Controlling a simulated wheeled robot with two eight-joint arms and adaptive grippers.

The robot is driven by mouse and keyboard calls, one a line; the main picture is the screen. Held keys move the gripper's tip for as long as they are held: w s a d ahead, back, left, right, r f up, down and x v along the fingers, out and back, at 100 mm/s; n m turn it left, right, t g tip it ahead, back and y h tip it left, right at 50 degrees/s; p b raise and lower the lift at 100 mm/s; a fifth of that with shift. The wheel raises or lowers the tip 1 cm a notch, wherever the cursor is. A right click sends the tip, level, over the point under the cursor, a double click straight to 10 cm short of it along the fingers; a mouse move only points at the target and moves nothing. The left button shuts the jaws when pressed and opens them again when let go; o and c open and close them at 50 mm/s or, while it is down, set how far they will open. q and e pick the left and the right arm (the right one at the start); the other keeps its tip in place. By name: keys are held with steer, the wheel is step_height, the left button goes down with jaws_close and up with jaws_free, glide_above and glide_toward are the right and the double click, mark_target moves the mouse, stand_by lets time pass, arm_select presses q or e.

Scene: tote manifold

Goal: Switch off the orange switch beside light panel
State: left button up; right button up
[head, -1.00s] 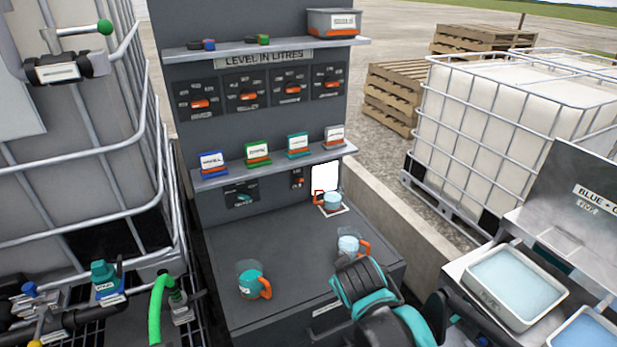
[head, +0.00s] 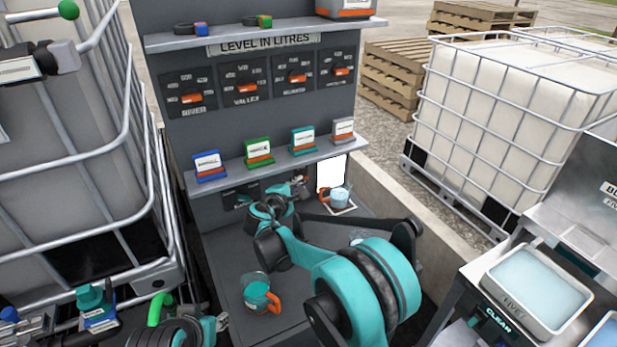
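The white lit light panel (head: 331,173) is on the dark grey cabinet's back wall, under the lower shelf. The small orange switch (head: 301,179) is just left of the panel, at the end of my gripper and partly hidden by it. My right gripper (head: 292,188) reaches up to the wall in front of the switch. I cannot tell whether it touches the switch, nor whether its fingers are open or shut. The switch's position is too small to read. My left gripper is not in view; only a dark and teal arm part shows at the bottom left.
A mug (head: 338,198) stands on a pad below the panel. A teal mug with an orange handle (head: 258,293) stands on the worktop (head: 225,255). Another mug is mostly hidden behind my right arm. The lower shelf (head: 230,175) with small labelled stands overhangs the switch.

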mark_target(305, 179)
steer(key=b+x, duration=0.1)
steer(key=x, duration=0.4)
steer(key=shift+w+d+f+b, duration=0.2)
steer(key=shift+w+b, duration=0.1)
steer(key=shift+w+d+f, duration=0.1)
steer(key=shift+w+d, duration=0.2)
steer(key=shift+w, duration=0.25)
jaws_close()
